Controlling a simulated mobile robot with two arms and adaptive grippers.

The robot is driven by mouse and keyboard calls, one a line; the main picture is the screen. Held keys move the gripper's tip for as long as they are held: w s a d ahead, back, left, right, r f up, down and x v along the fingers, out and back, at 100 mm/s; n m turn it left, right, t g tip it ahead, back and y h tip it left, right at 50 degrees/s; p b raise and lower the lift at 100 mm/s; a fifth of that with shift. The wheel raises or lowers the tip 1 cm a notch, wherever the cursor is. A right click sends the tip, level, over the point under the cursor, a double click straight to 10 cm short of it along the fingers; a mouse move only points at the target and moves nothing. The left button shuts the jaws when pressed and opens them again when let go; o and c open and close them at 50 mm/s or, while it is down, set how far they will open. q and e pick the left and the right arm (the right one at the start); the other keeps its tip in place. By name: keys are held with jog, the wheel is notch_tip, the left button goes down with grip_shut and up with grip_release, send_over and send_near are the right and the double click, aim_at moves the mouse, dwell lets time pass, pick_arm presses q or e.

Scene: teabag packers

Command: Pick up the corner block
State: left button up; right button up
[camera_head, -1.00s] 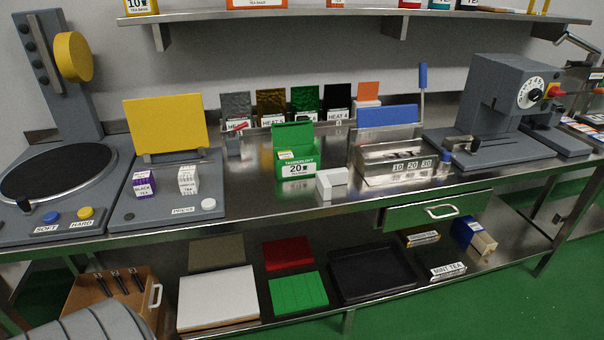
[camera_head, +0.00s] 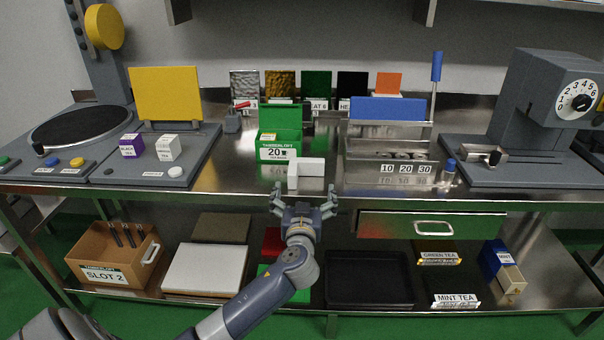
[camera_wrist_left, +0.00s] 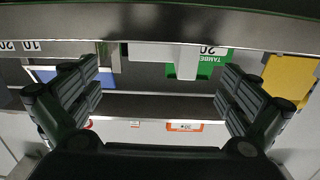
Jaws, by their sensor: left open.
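The corner block (camera_head: 310,168) is a white L-shaped block on the steel table, just in front of the green tea box (camera_head: 280,146) in the head view. My left gripper (camera_head: 304,200) is open and empty, with its fingers spread at the table's front edge, a little short of the block. In the left wrist view, which looks upside down, the pale block (camera_wrist_left: 165,54) lies between the spread fingers of my left gripper (camera_wrist_left: 160,78), apart from both. My right gripper is not in view.
A steel holder with a blue panel (camera_head: 386,108) stands right of the block. A press with white and purple tea boxes (camera_head: 132,146) stands left. A drawer (camera_head: 432,227) is under the table edge. The lower shelf holds a black tray (camera_head: 370,280) and a cardboard box (camera_head: 112,256).

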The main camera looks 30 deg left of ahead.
aim_at(307, 164)
pick_arm(q)
jog(key=w+a, duration=0.2)
jog(key=w+r, duration=0.1)
jog(key=w, duration=0.1)
jog(key=shift+w+a+r, duration=0.1)
jog(key=shift+a, duration=0.3)
jog(key=shift+w+a+r, duration=0.1)
jog(key=shift+w+a, duration=0.2)
jog(key=shift+w, duration=0.35)
jog(key=shift+x, duration=2.15)
jog(key=shift+d, duration=0.1)
jog(key=c, duration=1.1)
